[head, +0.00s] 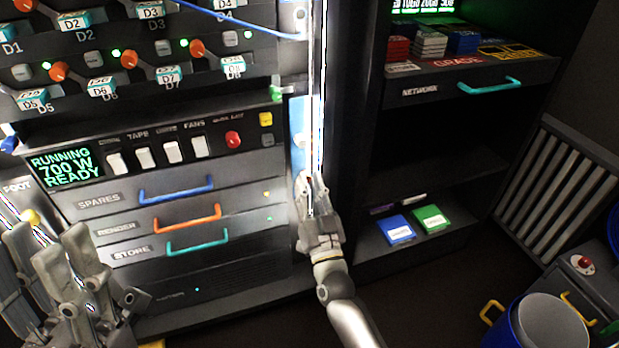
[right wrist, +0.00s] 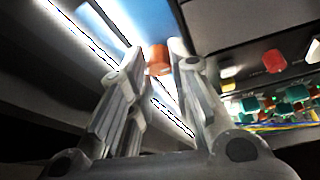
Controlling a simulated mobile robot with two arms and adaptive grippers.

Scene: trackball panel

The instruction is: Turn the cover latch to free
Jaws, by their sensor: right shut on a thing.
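A narrow blue panel (head: 297,112) stands upright at the right edge of the dark console and also fills the top of the right wrist view (right wrist: 150,20). A small orange piece (right wrist: 158,60), which looks like the cover latch, sits against this panel. My right gripper (head: 309,180) is at the lower part of the panel. In the right wrist view its fingertips (right wrist: 157,55) are on either side of the orange piece, shut on it. My left gripper (head: 48,230) is at lower left, fingers apart and empty.
Three drawers with blue (head: 176,190), orange (head: 187,218) and teal (head: 198,243) handles are left of my right gripper. A dark shelf (head: 430,165) is to its right. A blue bin (head: 510,325) stands on the floor at lower right.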

